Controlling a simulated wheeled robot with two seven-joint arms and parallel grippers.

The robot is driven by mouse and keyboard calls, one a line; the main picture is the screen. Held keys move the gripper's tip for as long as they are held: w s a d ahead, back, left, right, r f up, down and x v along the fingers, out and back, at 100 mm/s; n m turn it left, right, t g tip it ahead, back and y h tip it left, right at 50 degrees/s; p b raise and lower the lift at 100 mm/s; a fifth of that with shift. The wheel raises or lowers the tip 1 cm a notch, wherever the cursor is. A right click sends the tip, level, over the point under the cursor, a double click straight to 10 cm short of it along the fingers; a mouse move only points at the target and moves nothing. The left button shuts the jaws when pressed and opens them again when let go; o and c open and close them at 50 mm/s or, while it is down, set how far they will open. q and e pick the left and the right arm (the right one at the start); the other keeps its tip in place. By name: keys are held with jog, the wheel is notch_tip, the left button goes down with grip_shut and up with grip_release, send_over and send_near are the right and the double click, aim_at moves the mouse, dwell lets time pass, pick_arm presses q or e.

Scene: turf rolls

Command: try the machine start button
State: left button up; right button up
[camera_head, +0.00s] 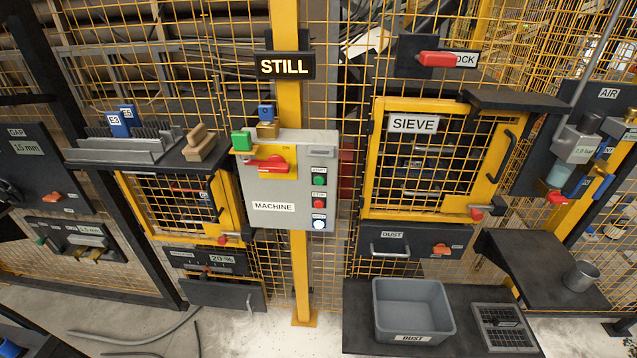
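The grey machine control box (258,192), labelled MACHINE, is fixed to a yellow post in the middle of the view. On its right side are a green button (319,180), apparently the start button, a red button (319,200) and a pale, lit button (319,223). The small labels above the buttons are hard to read. A red rotary switch (268,165) sits on a yellow plate at the box's upper left, its handle roughly level. A brass and a blue piece (266,113) stand at the box's top. Neither gripper shows.
A lit sign (286,66) above the box reads STILL. A yellow sieve door (366,165) in the mesh fence is to the right, with a red handle above it. A grey dust bin (412,308) stands on a dark shelf below. A shelf with a brush (199,142) is left.

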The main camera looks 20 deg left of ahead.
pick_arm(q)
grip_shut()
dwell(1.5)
